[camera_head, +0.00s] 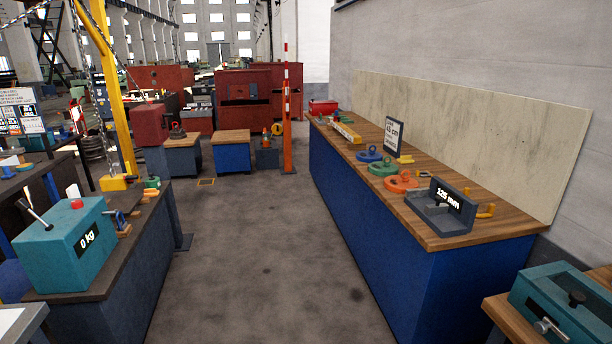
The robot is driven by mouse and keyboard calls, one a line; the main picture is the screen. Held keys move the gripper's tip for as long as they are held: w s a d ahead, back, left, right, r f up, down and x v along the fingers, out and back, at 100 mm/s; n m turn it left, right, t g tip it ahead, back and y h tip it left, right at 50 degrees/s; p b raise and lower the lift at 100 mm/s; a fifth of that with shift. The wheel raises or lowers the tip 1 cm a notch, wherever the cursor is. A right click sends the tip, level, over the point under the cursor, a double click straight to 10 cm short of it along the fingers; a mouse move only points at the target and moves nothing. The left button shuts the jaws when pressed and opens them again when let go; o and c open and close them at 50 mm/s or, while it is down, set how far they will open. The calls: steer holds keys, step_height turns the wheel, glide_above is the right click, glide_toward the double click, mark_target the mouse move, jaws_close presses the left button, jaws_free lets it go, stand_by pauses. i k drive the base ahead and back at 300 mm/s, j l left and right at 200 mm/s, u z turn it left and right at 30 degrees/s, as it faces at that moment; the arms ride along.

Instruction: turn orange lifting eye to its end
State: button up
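An orange ring-shaped piece (398,184), which looks like the orange lifting eye, lies on the wooden top of the long blue bench (445,240) at the right. Its turning position cannot be told from here. A green ring (383,169) and a blue ring (367,156) lie behind it in a row. My gripper is not in this view.
A grey angled block marked 125 mm (440,207) stands in front of the orange ring, with yellow hooks (486,211) beside it. A 45 cm sign (393,136) stands behind. A teal 0 kg box (66,243) is at left. The floor aisle (255,270) is clear.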

mark_target(404, 178)
steer(key=i+j+u, duration=0.1)
steer(key=i+u, duration=0.4)
steer(key=i, duration=1.25)
steer(key=i+j+z, duration=0.15)
steer(key=i+z, duration=0.25)
steer(key=i, duration=0.25)
steer(key=i+j+z, duration=0.3)
steer(key=i+z, duration=0.15)
steer(key=i, duration=0.15)
steer(key=i+j+z, duration=0.4)
steer(key=i+j, duration=0.15)
steer(key=i+j+z, duration=0.4)
steer(key=j, duration=0.3)
steer(key=i, duration=0.1)
